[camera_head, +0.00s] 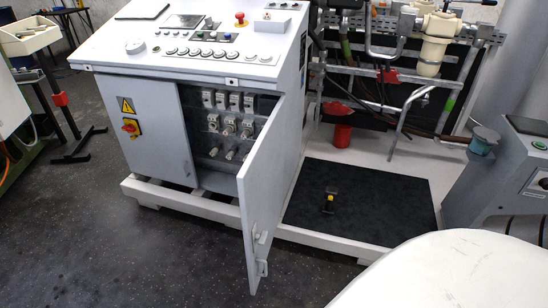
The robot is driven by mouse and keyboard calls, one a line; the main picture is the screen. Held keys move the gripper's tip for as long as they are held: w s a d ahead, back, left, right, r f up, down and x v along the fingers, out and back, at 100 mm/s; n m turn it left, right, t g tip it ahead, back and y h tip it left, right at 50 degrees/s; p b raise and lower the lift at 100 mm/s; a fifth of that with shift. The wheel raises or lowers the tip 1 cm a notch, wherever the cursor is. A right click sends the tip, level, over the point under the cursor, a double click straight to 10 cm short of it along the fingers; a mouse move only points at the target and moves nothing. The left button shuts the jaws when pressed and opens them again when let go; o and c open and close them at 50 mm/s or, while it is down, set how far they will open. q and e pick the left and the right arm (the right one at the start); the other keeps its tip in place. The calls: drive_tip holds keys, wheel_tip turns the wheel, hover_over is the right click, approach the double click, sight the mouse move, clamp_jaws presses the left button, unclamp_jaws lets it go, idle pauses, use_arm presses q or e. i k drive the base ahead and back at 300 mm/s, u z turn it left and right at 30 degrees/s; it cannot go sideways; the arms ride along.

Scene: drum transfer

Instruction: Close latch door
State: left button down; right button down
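The latch door (262,190) is the right door of a grey control cabinet. It stands open, swung out toward me, and its free edge is nearest to me. A latch handle (259,240) sits low on the door near that edge, with a small light fitting (262,267) below it. The open compartment (228,125) shows rows of switches and fuses inside. The left cabinet door (143,128) is shut and has a yellow warning sign and a red-yellow switch. Neither of my grippers is in view.
A sloped control panel (205,40) tops the cabinet. A white base frame (180,205) runs along the floor. A black mat (355,200) with a small black-yellow item lies right of the door. Pipework stands behind it. The dark floor at front left is clear.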

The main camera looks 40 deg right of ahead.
sight(260, 179)
drive_tip(key=k, duration=0.6)
drive_tip(key=z, duration=1.45)
drive_tip(key=i, duration=0.5)
drive_tip(key=u, duration=0.05)
